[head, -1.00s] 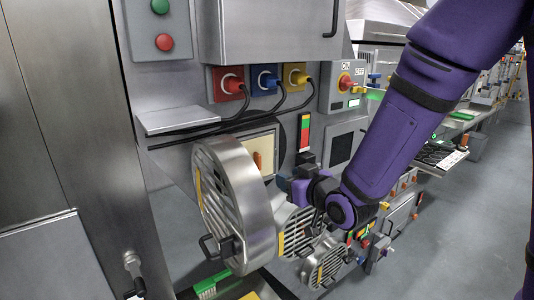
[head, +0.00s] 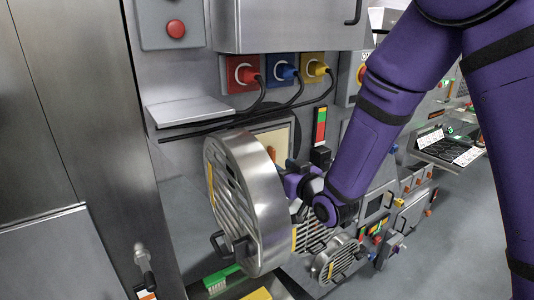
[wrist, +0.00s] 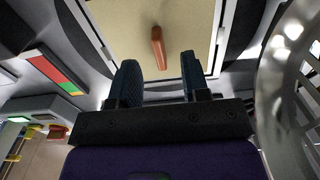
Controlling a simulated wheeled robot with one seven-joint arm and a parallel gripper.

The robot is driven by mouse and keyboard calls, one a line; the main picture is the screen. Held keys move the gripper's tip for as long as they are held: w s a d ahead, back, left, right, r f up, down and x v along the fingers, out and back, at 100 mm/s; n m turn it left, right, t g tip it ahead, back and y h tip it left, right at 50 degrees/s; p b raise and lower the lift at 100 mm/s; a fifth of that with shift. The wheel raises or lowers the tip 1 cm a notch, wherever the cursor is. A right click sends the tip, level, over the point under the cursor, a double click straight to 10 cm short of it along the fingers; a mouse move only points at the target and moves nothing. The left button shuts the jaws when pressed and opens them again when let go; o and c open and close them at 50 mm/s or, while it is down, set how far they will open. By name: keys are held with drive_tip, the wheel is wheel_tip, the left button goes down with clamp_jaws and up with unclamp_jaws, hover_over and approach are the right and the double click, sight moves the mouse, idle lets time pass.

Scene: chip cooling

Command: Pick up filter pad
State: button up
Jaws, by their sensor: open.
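The filter pad (head: 282,140) is a beige square panel with an orange-brown upright handle (head: 271,154), set in a grey frame in the machine front. In the wrist view the pad (wrist: 195,35) fills the top middle, and its handle (wrist: 158,48) stands out near the centre. My gripper (wrist: 158,78) is open and empty, its two dark fingers pointing at the pad. The handle lies ahead of the gap between the fingertips, with no contact visible. In the head view my gripper is partly hidden behind the round metal cover, low and right of the handle.
The slatted round cover (head: 262,205) stands swung open close to my gripper, and shows at the right of the wrist view (wrist: 290,110). Cables (head: 225,122) and a small shelf (head: 190,111) are above. A green brush (head: 221,278) lies below.

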sight(275, 159)
drive_tip(key=shift+r+x, duration=0.1)
drive_tip(key=shift+x, duration=1)
drive_tip(key=shift+r+x, duration=0.15)
drive_tip(key=shift+x, duration=0.95)
drive_tip(key=shift+d, duration=0.1)
clamp_jaws()
drive_tip(key=shift+w+r, duration=0.1)
